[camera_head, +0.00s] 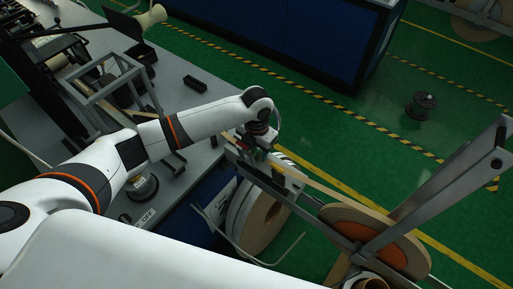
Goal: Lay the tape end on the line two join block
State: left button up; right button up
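A tan tape (325,190) runs from a large reel (375,240) with an orange-brown face up and left toward my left gripper. My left gripper (256,154) is at the right edge of the grey bench, over a metal rail. Its fingers are small, dark and partly hidden by the wrist, so I cannot tell if they hold the tape end. A pale block with dark stripes (288,176) sits just right of the gripper; I cannot tell if it is the line two join block. My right gripper is not in view.
A second tan reel (262,218) hangs below the rail. A grey metal beam (450,175) slants up at the right. The grey bench (190,95) carries a metal frame (105,85) and a black tray (195,84). A blue cabinet (290,35) stands behind; green floor lies between.

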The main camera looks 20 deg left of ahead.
pick_arm(q)
notch_tip(320, 180, up, 12)
jog(key=b, duration=0.2)
dwell(0.4)
